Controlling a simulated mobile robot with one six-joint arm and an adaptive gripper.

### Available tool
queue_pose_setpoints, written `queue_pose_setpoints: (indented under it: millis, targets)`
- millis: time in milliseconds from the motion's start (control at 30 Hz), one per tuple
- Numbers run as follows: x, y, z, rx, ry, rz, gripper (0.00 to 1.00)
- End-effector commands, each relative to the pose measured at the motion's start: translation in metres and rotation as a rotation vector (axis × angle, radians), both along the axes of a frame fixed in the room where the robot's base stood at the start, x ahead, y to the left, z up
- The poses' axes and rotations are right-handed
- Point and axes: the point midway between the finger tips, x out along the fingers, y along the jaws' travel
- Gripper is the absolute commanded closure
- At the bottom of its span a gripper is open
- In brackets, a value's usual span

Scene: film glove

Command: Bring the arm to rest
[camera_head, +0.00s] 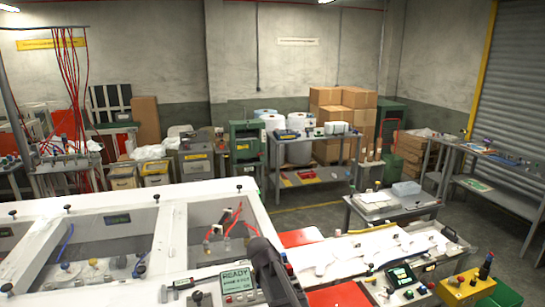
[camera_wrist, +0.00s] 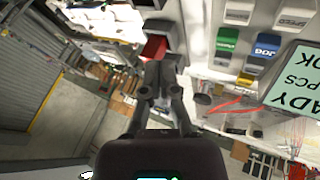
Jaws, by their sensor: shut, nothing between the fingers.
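My gripper (camera_wrist: 163,65) shows in the wrist view with its two grey fingers together and nothing between them. Its fingertips appear close to a red button or switch (camera_wrist: 153,47) on a pale control panel. I cannot tell whether they touch it. In the head view a dark part of my arm (camera_head: 268,262) stands at the bottom centre, right of the display reading READY (camera_head: 236,280). The fingers are not clear there. The wrist view also shows this display (camera_wrist: 298,85), upside down at the right, with green and blue buttons beside it.
The white machine frame (camera_head: 175,215) with open bays fills the lower left. A red panel (camera_head: 340,295) and a yellow box with knobs (camera_head: 462,288) lie at the lower right. A low table (camera_head: 392,208) stands behind. Grey floor (camera_head: 300,205) is partly free further back.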

Motion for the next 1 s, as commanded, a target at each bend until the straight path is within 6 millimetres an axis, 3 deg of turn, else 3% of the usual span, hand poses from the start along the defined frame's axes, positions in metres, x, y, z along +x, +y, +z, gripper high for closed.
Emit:
queue_pose_setpoints:
  millis: [33,100,400,833,1000]
  targets:
    - [-0.017,-0.02,-0.004,0.022,0.03,-0.02,1.0]
    - [-0.034,-0.041,-0.009,0.058,0.076,-0.04,1.0]
    - [-0.109,-0.107,-0.025,0.231,0.245,-0.097,1.0]
    - [-0.178,-0.144,-0.031,0.414,0.361,-0.116,1.0]
    - [-0.176,-0.142,-0.055,0.41,0.367,-0.114,1.0]
